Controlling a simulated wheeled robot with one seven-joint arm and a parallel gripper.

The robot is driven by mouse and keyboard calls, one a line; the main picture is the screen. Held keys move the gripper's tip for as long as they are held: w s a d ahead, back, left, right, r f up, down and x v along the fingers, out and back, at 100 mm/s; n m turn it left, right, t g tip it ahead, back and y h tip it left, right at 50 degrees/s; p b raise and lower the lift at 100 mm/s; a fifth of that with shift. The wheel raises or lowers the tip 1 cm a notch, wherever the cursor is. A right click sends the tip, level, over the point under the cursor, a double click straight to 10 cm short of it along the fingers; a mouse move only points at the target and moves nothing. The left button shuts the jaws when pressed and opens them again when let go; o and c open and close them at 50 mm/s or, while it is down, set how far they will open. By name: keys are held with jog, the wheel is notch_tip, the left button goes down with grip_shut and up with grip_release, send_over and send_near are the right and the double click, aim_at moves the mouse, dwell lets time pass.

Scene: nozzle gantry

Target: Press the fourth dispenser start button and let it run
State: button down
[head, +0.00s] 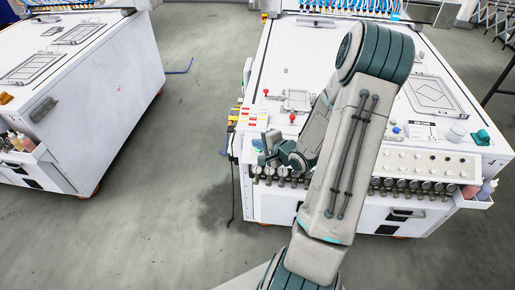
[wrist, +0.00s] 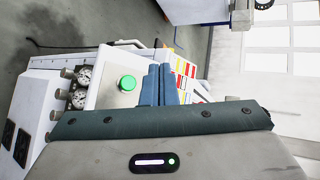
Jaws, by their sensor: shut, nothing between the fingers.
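The dispenser cabinet (head: 425,150) is white and marked 4 at its right front corner. A round green button (wrist: 127,83) sits on its pale front panel in the wrist view. My gripper (head: 268,145) is at the left end of this cabinet's front, over the panel. Its blue-grey fingers (wrist: 158,70) are shut with nothing between them. In the wrist view they lie just right of the green button; I cannot tell whether they touch the panel. The button is not clear in the head view, where my gripper and arm cover that area.
A row of gauges (head: 410,187) runs along the cabinet's front. Red knobs (head: 292,118) and a red-yellow label sheet (wrist: 186,75) are near my gripper. A second white cabinet (head: 90,105) stands left, with open floor (head: 190,160) between.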

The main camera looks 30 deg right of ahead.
jog(key=shift+w+d+f+b, duration=0.45)
jog(key=shift+w+f+b, duration=0.35)
jog(key=shift+f, duration=0.4)
jog(key=shift+w+d+f+b, duration=0.55)
jog(key=shift+f+b, duration=0.4)
jog(key=shift+f, duration=0.25)
jog(key=shift+w+d+f+b, duration=0.4)
jog(key=shift+w+f+b, duration=0.4)
jog(key=shift+f, duration=0.4)
jog(key=shift+w+d+f, duration=0.1)
jog(key=shift+d+f, duration=0.05)
jog(key=shift+f, duration=0.2)
